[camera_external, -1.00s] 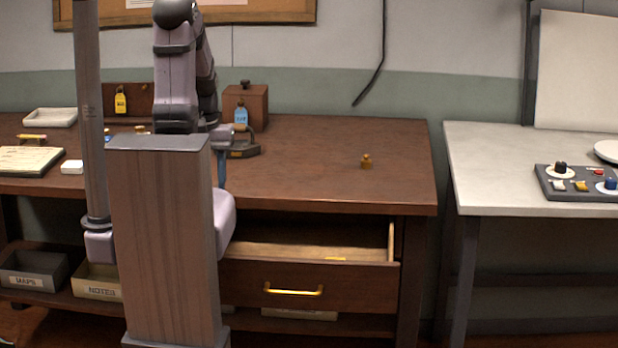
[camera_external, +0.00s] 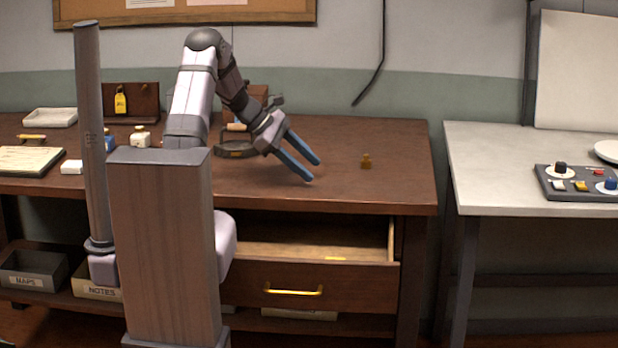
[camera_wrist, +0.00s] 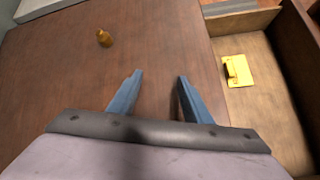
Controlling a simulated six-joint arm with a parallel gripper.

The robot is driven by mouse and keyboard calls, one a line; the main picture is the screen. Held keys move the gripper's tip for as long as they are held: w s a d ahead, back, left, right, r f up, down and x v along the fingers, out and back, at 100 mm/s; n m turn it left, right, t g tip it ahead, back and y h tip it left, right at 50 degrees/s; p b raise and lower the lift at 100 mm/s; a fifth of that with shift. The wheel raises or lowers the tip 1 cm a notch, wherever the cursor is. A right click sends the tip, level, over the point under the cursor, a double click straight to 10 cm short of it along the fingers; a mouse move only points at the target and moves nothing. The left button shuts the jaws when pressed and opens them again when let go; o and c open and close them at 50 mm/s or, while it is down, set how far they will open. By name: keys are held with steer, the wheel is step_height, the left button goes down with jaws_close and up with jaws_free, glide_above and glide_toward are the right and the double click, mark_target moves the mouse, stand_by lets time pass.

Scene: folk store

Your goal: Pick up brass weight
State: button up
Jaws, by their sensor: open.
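The brass weight (camera_external: 366,161) is a small golden-brown piece with a knob top. It stands upright on the right part of the brown desk, and also shows at the upper left of the wrist view (camera_wrist: 104,38). My gripper (camera_external: 315,171) is above the desk to the left of the weight, with its two blue fingers spread and nothing between them. In the wrist view the open fingers (camera_wrist: 158,75) point over bare wood, with the weight beyond and left of them.
The desk (camera_external: 400,185) is bare around the weight. A dark iron-like object (camera_external: 236,150) stands behind my gripper. Below, an open drawer (camera_external: 310,272) holds a yellow item (camera_wrist: 237,71). A pale table (camera_external: 500,190) with a control panel (camera_external: 580,184) stands at the right.

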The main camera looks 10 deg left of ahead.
mark_target(364, 159)
steer(key=w+d+n+h, duration=0.1)
steer(key=w+d+n, duration=0.1)
steer(key=w, duration=0.1)
steer(key=w+d+n+t+h+b, duration=0.1)
steer(key=w+d+n, duration=0.1)
steer(key=w, duration=0.1)
steer(key=w+d+n+t+h, duration=0.1)
steer(key=w+d+n+h, duration=0.1)
steer(key=w, duration=0.2)
steer(key=shift+w+d+b, duration=0.1)
steer(key=shift+d+b, duration=0.15)
steer(key=shift+b, duration=0.1)
steer(key=shift+w+d+t, duration=0.15)
steer(key=shift+w+t, duration=0.1)
steer(key=shift+t, duration=0.05)
steer(key=shift+p+x, duration=1.25)
steer(key=shift+x, duration=2.35)
steer(key=shift+s, duration=0.1)
steer(key=shift+r, duration=0.1)
jaws_close()
